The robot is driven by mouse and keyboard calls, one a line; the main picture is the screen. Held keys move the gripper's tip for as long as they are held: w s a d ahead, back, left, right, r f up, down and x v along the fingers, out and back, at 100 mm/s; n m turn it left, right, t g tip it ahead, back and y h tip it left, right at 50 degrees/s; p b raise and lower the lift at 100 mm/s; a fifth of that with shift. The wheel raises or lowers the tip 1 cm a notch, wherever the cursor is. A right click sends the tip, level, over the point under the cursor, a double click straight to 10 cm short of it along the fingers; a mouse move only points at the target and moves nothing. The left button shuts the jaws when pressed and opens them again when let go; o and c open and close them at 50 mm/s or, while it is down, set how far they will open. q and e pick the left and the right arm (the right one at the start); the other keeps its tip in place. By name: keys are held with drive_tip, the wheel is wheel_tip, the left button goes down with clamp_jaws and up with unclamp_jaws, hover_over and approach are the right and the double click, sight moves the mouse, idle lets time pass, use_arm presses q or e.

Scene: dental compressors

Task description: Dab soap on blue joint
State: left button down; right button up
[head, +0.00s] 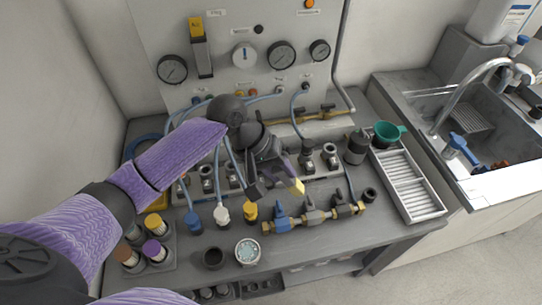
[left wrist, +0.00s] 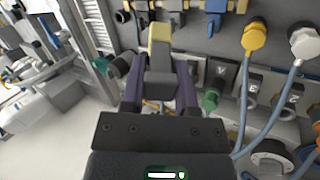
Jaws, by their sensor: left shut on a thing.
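My left gripper (head: 276,179) is shut on a grey dabber with a pale yellow tip (head: 297,187). It holds the dabber above the bench, behind the row of brass valves. In the left wrist view the dabber's yellow tip (left wrist: 160,36) points away between the purple fingers. A blue joint (head: 194,219) on a hose stands at the left of the front row, apart from the dabber. A blue-handled valve (head: 281,214) is nearer the tip; it also shows in the left wrist view (left wrist: 215,18). A round cup with bubbly, pale teal contents (head: 247,251) stands in front. My right gripper is out of view.
White (head: 222,212) and yellow (head: 251,210) hose joints stand between the blue joint and the valves. Capped bottles (head: 156,250) fill a rack at left. A slatted tray (head: 440,211) and green funnel (head: 389,133) are at right. The gauge panel (head: 230,60) rises behind.

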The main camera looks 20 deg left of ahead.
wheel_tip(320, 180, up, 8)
drive_tip(key=p, duration=0.7)
use_arm(q)
drive_tip(key=s+f+n+b, duration=0.1)
drive_tip(key=f+b, duration=0.1)
drive_tip(key=f, duration=0.2)
drive_tip(key=s+a+f+n+t+b, duration=0.1)
drive_tip(key=f+b, duration=0.1)
drive_tip(key=f, duration=0.2)
drive_tip(key=s+a+f+n+t+b, duration=0.1)
drive_tip(key=f+b, duration=0.1)
drive_tip(key=f, duration=0.2)
drive_tip(key=shift+s+f+n+b, duration=0.15)
drive_tip(key=shift+f+n+b, duration=0.15)
drive_tip(key=shift+b, duration=0.1)
drive_tip(key=shift+r, duration=0.1)
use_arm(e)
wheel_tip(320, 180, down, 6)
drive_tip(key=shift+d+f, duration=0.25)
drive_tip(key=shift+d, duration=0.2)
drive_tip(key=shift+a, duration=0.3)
use_arm(q)
drive_tip(key=shift+f+b, duration=0.35)
drive_tip(key=shift+f, duration=0.15)
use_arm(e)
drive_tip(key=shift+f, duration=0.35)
